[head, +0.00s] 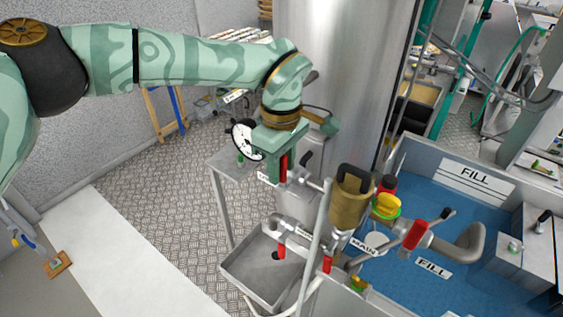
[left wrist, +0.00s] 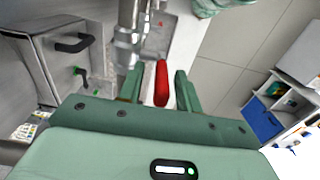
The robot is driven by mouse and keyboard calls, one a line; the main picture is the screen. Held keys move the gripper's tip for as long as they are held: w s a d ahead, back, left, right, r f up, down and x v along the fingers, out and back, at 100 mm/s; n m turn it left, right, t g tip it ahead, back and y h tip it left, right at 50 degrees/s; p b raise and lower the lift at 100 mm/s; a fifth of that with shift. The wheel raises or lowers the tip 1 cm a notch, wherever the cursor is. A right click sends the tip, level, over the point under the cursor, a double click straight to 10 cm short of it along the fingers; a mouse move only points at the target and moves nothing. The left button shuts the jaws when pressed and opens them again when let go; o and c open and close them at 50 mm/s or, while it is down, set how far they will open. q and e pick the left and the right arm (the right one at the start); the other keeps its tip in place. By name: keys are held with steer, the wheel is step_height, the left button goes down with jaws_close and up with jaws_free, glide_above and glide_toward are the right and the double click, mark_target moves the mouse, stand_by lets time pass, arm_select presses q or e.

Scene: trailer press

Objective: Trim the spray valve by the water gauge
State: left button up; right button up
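The water gauge (head: 246,142), a round dial with a white face and black rim, stands just left of my left gripper in the head view. The gripper partly covers it, and its needle is too small to read. My left gripper (head: 282,172) points down over a red valve handle (head: 284,166), with a small label beside it that I cannot read. In the left wrist view the red handle (left wrist: 161,84) lies between the two green fingers (left wrist: 160,92). A gap shows on each side, so the gripper is open around it.
A metal sink (head: 268,262) lies below. A blue-floored tank (head: 460,215) with FILL labels is at right. A large steel cylinder (head: 335,70) rises behind.

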arm_select(q)
steer(key=c, duration=0.5)
jaws_close()
steer(key=shift+w+a+r+g+h+p, duration=0.2)
steer(key=shift+a+g+h+p, duration=0.2)
steer(key=shift+h+p, duration=0.15)
steer(key=shift+w+a+f+g+h, duration=0.15)
steer(key=shift+w+a+g+h, duration=0.2)
steer(key=shift+h, duration=0.2)
arm_select(e)
steer(key=shift+w+a+r, duration=0.1)
steer(key=shift+w+r, duration=0.35)
steer(key=shift+r, duration=0.2)
arm_select(q)
steer(key=shift+s+d, duration=0.1)
arm_select(e)
steer(key=shift+c, duration=0.3)
